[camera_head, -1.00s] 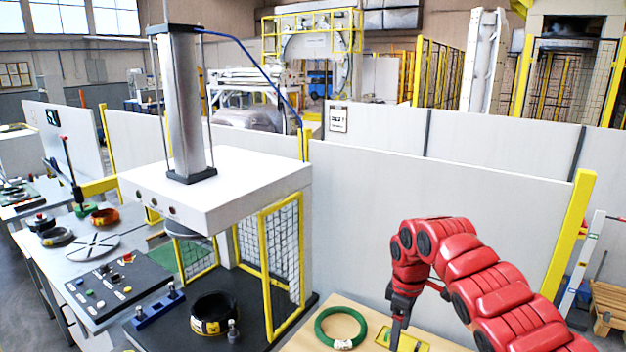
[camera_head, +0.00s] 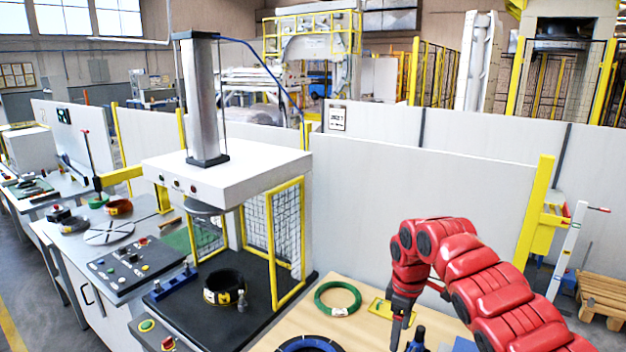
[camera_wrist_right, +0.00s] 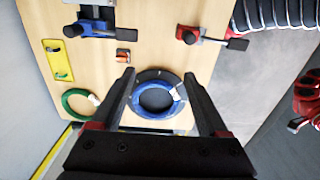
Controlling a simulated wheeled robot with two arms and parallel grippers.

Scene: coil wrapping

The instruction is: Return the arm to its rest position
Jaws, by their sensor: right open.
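My right arm, red and jointed, comes in from the lower right in the head view. Its gripper (camera_head: 402,322) points down over the wooden table and is partly hidden by the picture's lower edge. In the right wrist view the gripper (camera_wrist_right: 160,79) shows two dark fingers spread apart with nothing between them. A blue coil (camera_wrist_right: 140,107) lies on the table, in line with the gap between the fingers. Red arm parts show at the right edge of the wrist view, likely my left arm (camera_wrist_right: 307,95); its jaws are too small to tell.
A green coil (camera_head: 319,301) and a yellow plate (camera_head: 381,306) lie on the wooden table (camera_head: 262,343). Red and blue clamp-like tools (camera_wrist_right: 90,28) lie along it. Left stands a press (camera_head: 230,172) with a dark coil (camera_head: 211,291). Pale panels (camera_head: 400,190) stand behind.

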